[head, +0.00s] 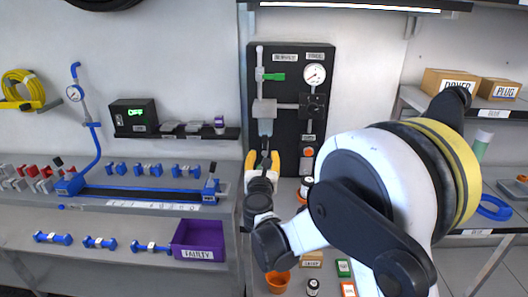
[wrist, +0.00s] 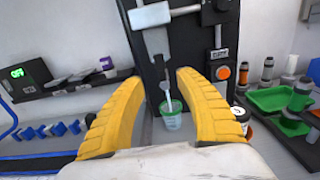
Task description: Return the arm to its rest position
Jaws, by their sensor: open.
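My gripper (head: 262,158) is in front of the black panel (head: 290,62) in the head view, below a grey block mounted on it. In the wrist view its two yellow fingers (wrist: 160,80) are spread wide, with nothing held between them. Past the fingers, a small clear cup (wrist: 172,118) with a green label stands near the foot of the panel, with a pale tube or rod reaching down to it. My arm reaches forward across the right half of the head view and hides part of the bench behind it.
A purple bin (head: 198,238) marked FAULTY stands at the left bench's front. A blue fixture (head: 130,192) and several blue fittings lie behind it. A dark shelf (head: 180,133) holds a green-lit display box (head: 134,117). Green trays (wrist: 272,98) with cylinders are at right. Bottles and an orange cup (head: 277,281) stand near my forearm.

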